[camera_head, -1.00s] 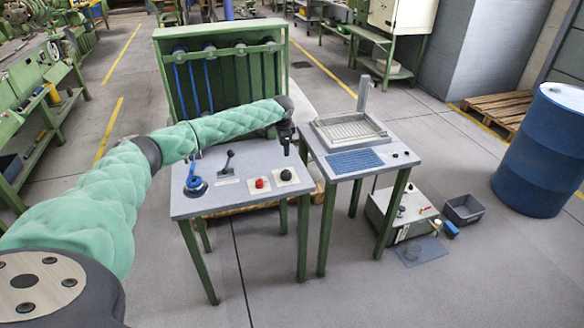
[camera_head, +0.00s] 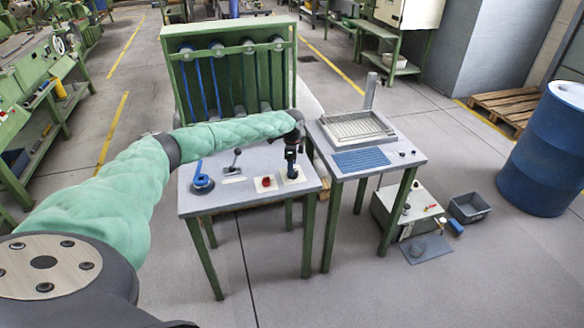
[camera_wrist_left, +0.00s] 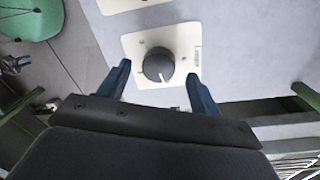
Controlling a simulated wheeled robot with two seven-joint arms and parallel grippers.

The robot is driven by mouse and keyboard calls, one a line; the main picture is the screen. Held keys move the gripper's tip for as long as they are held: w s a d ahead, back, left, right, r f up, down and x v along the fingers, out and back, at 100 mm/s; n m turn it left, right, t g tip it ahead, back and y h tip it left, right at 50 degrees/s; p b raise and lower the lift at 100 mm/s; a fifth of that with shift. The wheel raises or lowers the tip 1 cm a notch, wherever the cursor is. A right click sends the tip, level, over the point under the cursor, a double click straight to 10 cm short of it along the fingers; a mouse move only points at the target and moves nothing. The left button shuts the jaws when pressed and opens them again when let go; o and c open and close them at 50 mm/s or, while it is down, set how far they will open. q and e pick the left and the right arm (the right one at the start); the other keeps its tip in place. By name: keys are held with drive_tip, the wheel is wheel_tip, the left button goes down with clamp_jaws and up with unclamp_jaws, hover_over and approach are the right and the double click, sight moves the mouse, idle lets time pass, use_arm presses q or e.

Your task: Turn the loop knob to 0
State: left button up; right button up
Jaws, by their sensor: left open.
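The loop knob (camera_wrist_left: 158,64) is a round black dial on a cream plate (camera_wrist_left: 135,45). A short white mark shows on its rim on the side toward my gripper. My left gripper (camera_wrist_left: 158,71) is open in the wrist view, with one blue finger on each side of the knob and gaps between. In the head view the left gripper (camera_head: 291,172) points down over the plate at the table's right end and hides most of the knob. Whether the fingertips reach down around the knob is unclear. My right gripper is out of view.
On the same grey table (camera_head: 245,195) stand a red button (camera_head: 266,182), a black lever (camera_head: 236,162) and a blue handle (camera_head: 202,180). A green frame (camera_head: 228,75) rises behind. A second table with a tray (camera_head: 355,128) stands close on the right.

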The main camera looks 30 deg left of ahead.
use_arm(q)
drive_tip(key=shift+s+f, duration=0.1)
drive_tip(key=shift+f, duration=1.25)
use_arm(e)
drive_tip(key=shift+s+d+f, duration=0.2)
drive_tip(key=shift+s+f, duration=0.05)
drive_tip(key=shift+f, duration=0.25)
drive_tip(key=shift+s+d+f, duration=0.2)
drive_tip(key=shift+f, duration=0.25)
use_arm(q)
drive_tip(key=c, duration=1)
drive_tip(key=shift+o, duration=0.2)
drive_tip(key=shift+p, duration=0.3)
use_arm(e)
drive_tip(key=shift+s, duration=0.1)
